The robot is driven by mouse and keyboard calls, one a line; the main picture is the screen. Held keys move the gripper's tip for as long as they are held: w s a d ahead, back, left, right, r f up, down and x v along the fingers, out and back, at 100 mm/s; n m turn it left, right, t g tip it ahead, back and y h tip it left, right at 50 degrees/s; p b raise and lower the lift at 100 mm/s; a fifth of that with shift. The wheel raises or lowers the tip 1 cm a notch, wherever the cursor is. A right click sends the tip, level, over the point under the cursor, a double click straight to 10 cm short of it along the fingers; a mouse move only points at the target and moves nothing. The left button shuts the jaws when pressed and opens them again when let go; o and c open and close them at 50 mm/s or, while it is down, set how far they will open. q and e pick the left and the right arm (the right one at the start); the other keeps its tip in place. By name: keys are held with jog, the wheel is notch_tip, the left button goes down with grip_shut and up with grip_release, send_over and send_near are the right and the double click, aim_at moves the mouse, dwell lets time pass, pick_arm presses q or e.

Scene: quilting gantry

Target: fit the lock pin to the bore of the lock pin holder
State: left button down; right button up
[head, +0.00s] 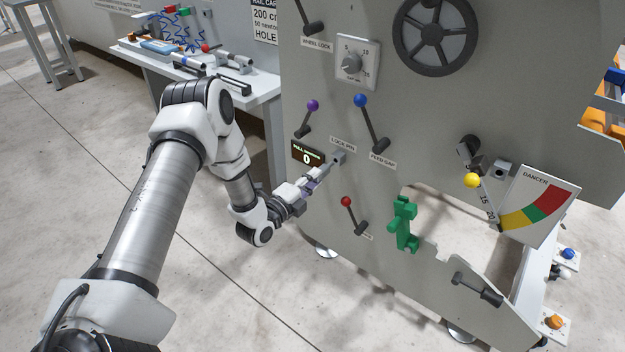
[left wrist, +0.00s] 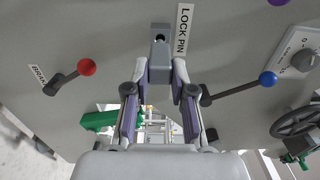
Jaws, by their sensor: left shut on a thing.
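The lock pin holder (head: 339,158) is a small grey block on the machine panel below the "LOCK PIN" label. In the left wrist view the holder (left wrist: 161,29) shows at top centre with its dark bore facing me. My left gripper (head: 309,185) is shut on the lock pin (left wrist: 160,68), a grey block-like piece between the fingertips. The pin lies right in front of the holder, its far end close to the bore. I cannot tell whether its tip is inside the bore. My right gripper is not in view.
A purple-knobbed lever (head: 312,106), a blue-knobbed lever (head: 361,101) and a red-knobbed lever (head: 347,202) surround the holder. A dark display (head: 307,156) reads 0. A green bracket (head: 403,224) stands to the right. A white bench (head: 262,88) with tools stands behind my arm.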

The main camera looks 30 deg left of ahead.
aim_at(324, 170)
pick_arm(q)
jog(key=shift+r, duration=0.1)
dwell(0.6)
jog(key=shift+p, duration=0.35)
dwell(0.5)
jog(key=shift+w+d, duration=0.15)
jog(key=shift+w, duration=1.65)
jog(key=c, duration=0.9)
grip_release()
jog(key=shift+s, duration=0.1)
